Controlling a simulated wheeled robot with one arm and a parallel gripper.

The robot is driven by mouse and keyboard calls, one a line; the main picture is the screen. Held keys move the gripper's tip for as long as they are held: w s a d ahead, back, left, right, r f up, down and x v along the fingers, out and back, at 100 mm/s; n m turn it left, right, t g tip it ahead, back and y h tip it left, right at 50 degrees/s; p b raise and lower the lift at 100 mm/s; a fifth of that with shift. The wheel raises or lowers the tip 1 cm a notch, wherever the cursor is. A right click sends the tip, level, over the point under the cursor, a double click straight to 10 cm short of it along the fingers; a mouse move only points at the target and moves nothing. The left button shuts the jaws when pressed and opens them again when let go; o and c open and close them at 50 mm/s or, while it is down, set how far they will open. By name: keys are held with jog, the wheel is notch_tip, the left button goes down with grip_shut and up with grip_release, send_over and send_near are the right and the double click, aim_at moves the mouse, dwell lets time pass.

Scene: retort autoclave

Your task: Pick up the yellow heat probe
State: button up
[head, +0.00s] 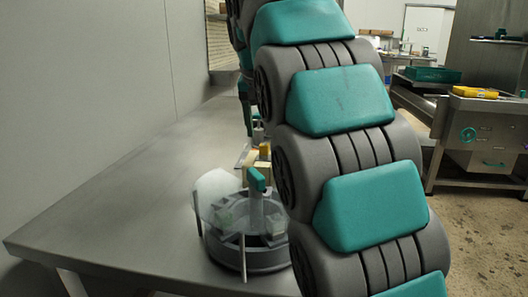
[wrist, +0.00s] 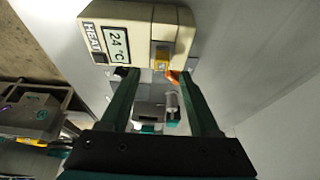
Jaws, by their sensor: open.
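A small yellow piece (wrist: 161,61), which looks like the heat probe, sits at the lower edge of a cream meter (wrist: 145,28) marked HEAT and reading 24 °C. An orange part (wrist: 174,76) shows beside it, close to the right finger. My gripper (wrist: 157,74) is open, its two dark green fingers pointing toward the meter with the yellow piece between their lines; I see no contact. My gripper is not clear there.
The grey table (head: 120,195) has free room at left, beside a wall. A round grey base with a clear disc (head: 217,194) stands near its front. Steel equipment (head: 487,135) with yellow and green items stands at right, over a brown floor.

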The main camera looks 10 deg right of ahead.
aim_at(264, 144)
jog(key=shift+p+x, duration=0.35)
jog(key=shift+x, duration=2.3)
jog(key=shift+a, duration=0.15)
grip_shut()
